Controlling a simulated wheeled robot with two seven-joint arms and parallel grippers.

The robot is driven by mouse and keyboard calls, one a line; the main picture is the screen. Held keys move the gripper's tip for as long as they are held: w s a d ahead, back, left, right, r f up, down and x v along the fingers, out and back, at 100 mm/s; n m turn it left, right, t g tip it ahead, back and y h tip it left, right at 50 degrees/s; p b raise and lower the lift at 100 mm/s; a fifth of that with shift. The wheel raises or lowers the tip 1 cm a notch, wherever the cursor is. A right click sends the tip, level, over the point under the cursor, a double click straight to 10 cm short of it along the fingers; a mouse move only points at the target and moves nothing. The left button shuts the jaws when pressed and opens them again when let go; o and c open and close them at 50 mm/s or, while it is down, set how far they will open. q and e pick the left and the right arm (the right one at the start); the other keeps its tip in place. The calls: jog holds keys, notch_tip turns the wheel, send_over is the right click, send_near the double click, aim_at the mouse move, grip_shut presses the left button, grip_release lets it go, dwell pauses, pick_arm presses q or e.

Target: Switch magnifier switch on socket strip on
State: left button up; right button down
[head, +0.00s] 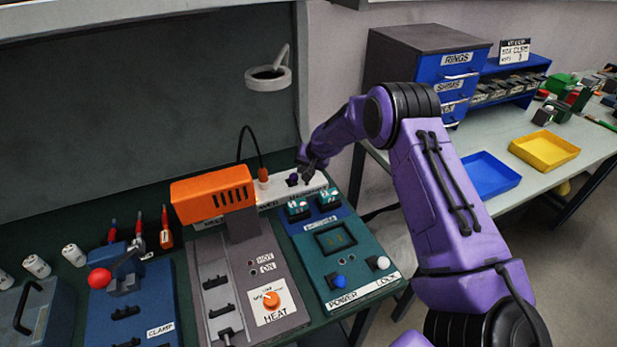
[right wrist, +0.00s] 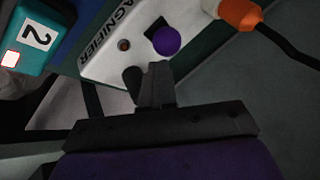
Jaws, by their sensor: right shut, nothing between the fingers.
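The white socket strip (head: 268,199) lies at the back of the bench, behind the teal POWER/LOCK unit. In the right wrist view the strip (right wrist: 103,64) carries the label MAGNIFIER. Beside the label are a small dark reddish round spot (right wrist: 124,45) and a purple round knob (right wrist: 166,41). A dark stub (right wrist: 132,78) stands by the strip's edge, next to my fingers; I cannot tell whether it is the switch. My right gripper (head: 306,176) is shut and empty, its tips (right wrist: 158,72) close to the strip; contact is unclear. My left gripper is out of view.
An orange plug with a black cable (head: 263,174) stands in the strip left of my gripper. The orange-headed heat unit (head: 212,192) and the teal unit (head: 345,250) stand in front. A ring on a bracket (head: 268,78) hangs above. Blue drawers (head: 440,95) stand behind my arm.

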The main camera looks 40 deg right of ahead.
jog(key=shift+a, duration=0.15)
dwell(0.8)
jog(key=shift+w+r+p, duration=0.1)
jog(key=shift+r+p, duration=0.25)
jog(key=shift+p, duration=0.1)
jog(key=shift+r+p, duration=0.35)
jog(key=shift+r, duration=0.1)
jog(key=shift+f, duration=0.1)
